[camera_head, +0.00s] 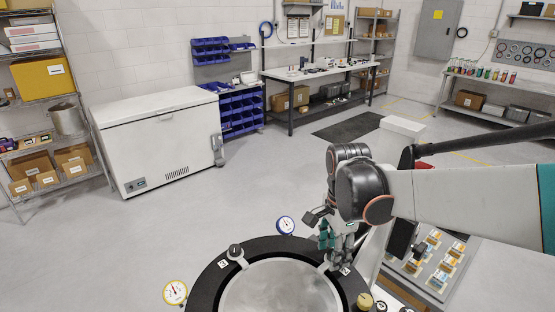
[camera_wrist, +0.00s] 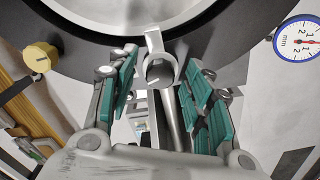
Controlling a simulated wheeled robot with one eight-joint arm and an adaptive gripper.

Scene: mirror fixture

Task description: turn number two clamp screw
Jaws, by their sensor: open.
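The round mirror (camera_head: 280,290) sits in a black ring fixture (camera_head: 205,285) at the bottom of the head view. My gripper (camera_head: 337,250) is over the ring's right far edge, beside a small number label that I cannot read surely. In the wrist view my gripper (camera_wrist: 165,82) is open, with teal pads left and right. A grey clamp screw (camera_wrist: 158,72) with a metal strap stands between the fingertips, with a gap visible on both sides. Another clamp screw (camera_head: 236,252) stands at the ring's upper left, with its own label.
A blue dial gauge (camera_head: 286,224) and a yellow dial gauge (camera_head: 175,292) stand outside the ring. A brass knob (camera_head: 364,301) is on the ring's right, close to my gripper. A panel with coloured parts (camera_head: 437,258) lies right.

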